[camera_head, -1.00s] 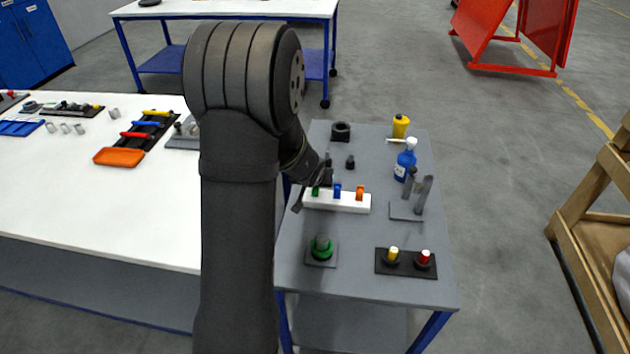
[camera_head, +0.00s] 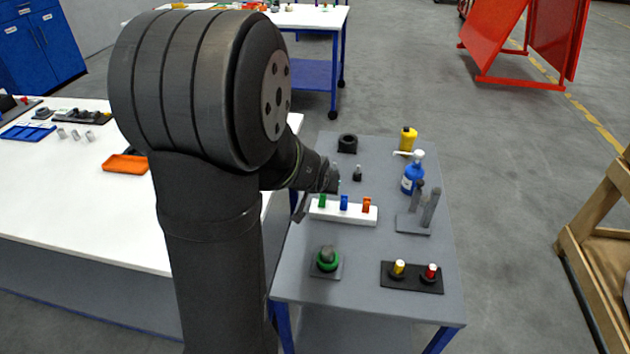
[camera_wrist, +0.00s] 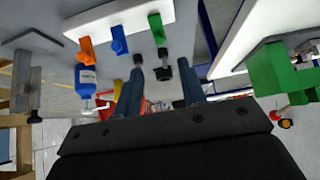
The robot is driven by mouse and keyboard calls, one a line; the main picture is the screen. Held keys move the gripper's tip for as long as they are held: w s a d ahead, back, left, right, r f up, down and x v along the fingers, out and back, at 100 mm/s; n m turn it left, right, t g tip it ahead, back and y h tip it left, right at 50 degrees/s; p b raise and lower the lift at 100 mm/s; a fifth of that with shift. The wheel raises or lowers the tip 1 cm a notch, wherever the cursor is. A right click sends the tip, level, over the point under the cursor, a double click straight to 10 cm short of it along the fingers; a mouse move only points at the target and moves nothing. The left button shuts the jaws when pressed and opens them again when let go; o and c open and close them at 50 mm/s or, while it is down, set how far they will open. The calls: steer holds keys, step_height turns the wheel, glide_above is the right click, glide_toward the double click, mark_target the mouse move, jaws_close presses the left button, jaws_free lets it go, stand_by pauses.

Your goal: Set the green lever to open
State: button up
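The green lever (camera_head: 322,201) stands at the left end of a white block (camera_head: 345,216) on the grey table, beside a blue lever (camera_head: 344,203) and an orange lever (camera_head: 367,205). In the wrist view the green lever (camera_wrist: 156,28) shows at the top centre, with the blue lever (camera_wrist: 118,40) and orange lever (camera_wrist: 86,50) to its left. All three stick out from the block in a similar way. My gripper (camera_wrist: 160,88) is open, its two fingers apart and nothing held between them. In the head view my gripper (camera_head: 318,190) is close behind the green lever, apart from it.
A green-ringed knob (camera_head: 327,259) and a black panel with yellow and red buttons (camera_head: 412,277) are in front. A blue bottle (camera_head: 411,175) and grey upright posts (camera_head: 424,208) stand right. A small black piece (camera_head: 357,174) and black ring (camera_head: 347,143) lie behind.

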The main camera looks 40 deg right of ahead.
steer(key=v, duration=0.8)
steer(key=shift+r, duration=0.35)
steer(key=g+y, duration=0.2)
glide_above(322, 202)
step_height(322, 202, down, 13)
steer(key=shift+f, duration=0.2)
steer(key=shift+c, duration=0.5)
jaws_close()
